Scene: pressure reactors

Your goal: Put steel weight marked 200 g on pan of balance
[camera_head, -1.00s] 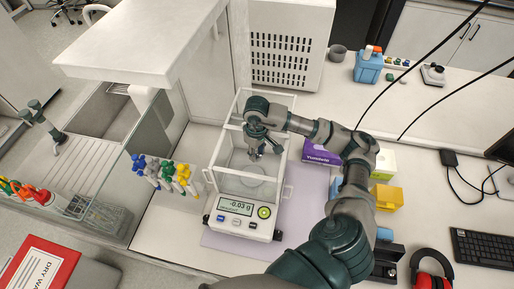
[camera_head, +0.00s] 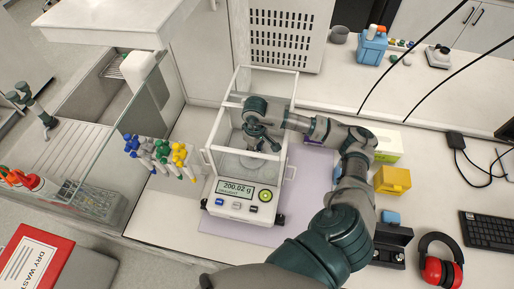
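The balance (camera_head: 238,208) stands in the middle of the bench with its glass draft shield open at the top. Its display reads about 200.02 g. The pan (camera_head: 244,163) is partly visible inside the shield. My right gripper (camera_head: 263,146) reaches down into the shield from above, over the pan, with its fingers spread apart. The steel weight marked 200 g cannot be made out; it is hidden or too small under the gripper. My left gripper is not in view.
The shield's clear walls and frame (camera_head: 268,73) surround my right gripper. A black open case (camera_head: 391,246), red ear muffs (camera_head: 440,268) and a yellow box (camera_head: 392,180) lie to the right. Colored pipettes (camera_head: 160,153) stand to the left.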

